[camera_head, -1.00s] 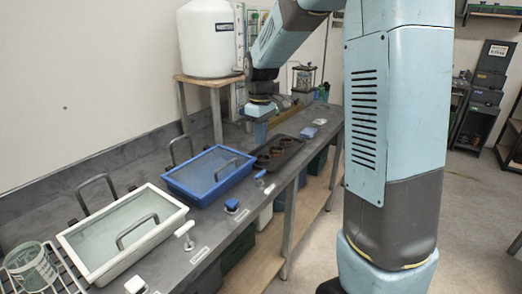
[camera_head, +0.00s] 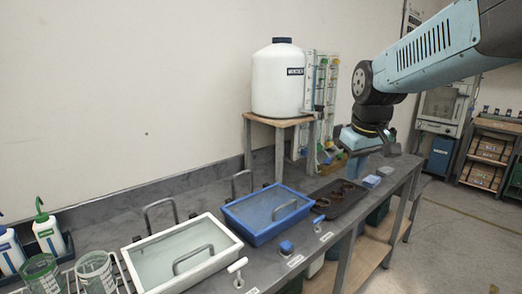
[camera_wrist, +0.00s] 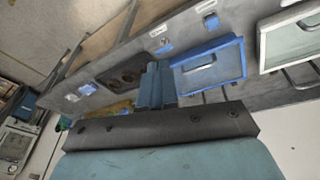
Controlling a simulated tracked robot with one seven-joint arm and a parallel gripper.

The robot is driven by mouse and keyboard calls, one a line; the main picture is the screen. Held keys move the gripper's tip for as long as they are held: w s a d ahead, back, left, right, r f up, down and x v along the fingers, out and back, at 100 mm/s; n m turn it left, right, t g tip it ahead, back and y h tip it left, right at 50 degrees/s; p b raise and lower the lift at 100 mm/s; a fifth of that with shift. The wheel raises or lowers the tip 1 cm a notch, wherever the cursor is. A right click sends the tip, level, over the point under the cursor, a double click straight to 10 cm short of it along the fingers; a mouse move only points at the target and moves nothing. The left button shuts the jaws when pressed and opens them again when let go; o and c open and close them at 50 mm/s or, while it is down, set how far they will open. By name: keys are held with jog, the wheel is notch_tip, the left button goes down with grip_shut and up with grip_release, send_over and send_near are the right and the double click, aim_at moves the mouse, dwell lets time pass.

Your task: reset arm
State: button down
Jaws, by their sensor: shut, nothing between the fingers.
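My arm reaches in from the upper right in the head view, with its forearm roughly level and its wrist bent down. My gripper (camera_head: 357,160) hangs over the far part of the bench, near a dark tray (camera_head: 340,198). In the wrist view my gripper (camera_wrist: 154,70) shows two blue fingers pressed together with nothing between them.
On the grey bench (camera_head: 292,262) stand a white handled tub (camera_head: 185,262), the blue tub (camera_head: 268,213) and wash bottles (camera_head: 48,233). A large white tank (camera_head: 278,82) rests on a wooden stand (camera_head: 278,121). Open floor (camera_head: 450,245) lies to the right.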

jog(key=s+d+m+t, duration=0.1)
jog(key=s+m, duration=0.3)
jog(key=s, duration=0.9)
jog(key=shift+s+d+t, duration=0.3)
jog(key=shift+s+t, duration=0.05)
jog(key=shift+t, duration=0.55)
jog(key=c, duration=1.8)
grip_release()
jog(key=shift+f, duration=0.1)
